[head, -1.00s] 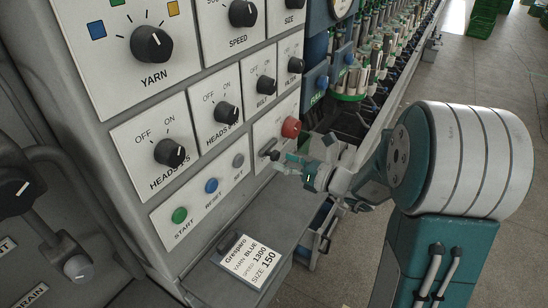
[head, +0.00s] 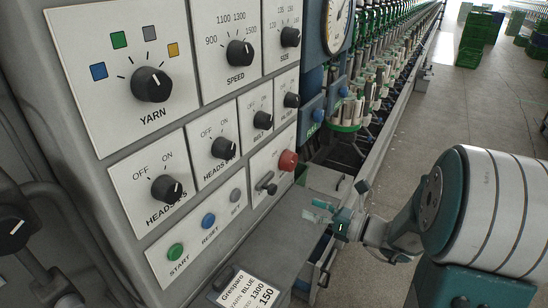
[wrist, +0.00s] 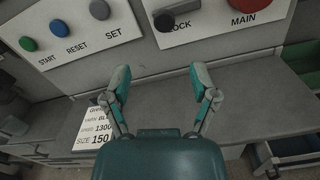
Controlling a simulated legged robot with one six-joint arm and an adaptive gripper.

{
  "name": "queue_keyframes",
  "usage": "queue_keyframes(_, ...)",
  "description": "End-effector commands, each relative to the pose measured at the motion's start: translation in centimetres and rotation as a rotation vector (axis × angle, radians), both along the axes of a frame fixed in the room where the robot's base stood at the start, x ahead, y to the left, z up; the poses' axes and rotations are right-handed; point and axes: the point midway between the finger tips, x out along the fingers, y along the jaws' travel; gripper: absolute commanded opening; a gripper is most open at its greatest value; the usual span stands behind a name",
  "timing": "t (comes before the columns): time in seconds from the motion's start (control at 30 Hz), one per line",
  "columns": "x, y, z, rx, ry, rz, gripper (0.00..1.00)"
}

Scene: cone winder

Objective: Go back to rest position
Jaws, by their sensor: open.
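My gripper (head: 321,211) is open and empty in front of the control panel, over the grey ledge (head: 268,240). In the wrist view its two teal fingers (wrist: 160,84) stand apart with nothing between them. The panel carries a black lever (head: 266,184) beside a red main button (head: 288,160); both also show in the wrist view above the fingers. My gripper is apart from the lever, to its lower right in the head view.
An order card (head: 245,290) lies on the ledge. Green start (head: 176,251), blue reset (head: 208,220) and grey set buttons line the panel's lower edge. The yarn knob (head: 152,84) is higher up. The winder's bobbin row (head: 385,85) recedes behind; open floor (head: 455,110) lies right.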

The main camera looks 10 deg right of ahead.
Motion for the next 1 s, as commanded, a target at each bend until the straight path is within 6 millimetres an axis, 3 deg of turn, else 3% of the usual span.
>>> queue_keyframes(0.17, -0.9, 2.0, 0.4, -0.09, -0.021, 0.076, 0.76)
queue_keyframes(0.4, -5.4, 8.0, 0.9, -0.465, -0.137, 0.379, 0.76)
queue_keyframes(0.53, -8.2, 10.0, 0.6, -0.68, -0.226, 0.543, 0.76)
queue_keyframes(0.77, -12.6, 11.4, 0.1, -1.063, -0.417, 0.821, 0.76)
queue_keyframes(1.0, -15.9, 10.5, 0.3, -1.466, -0.657, 1.088, 0.76)
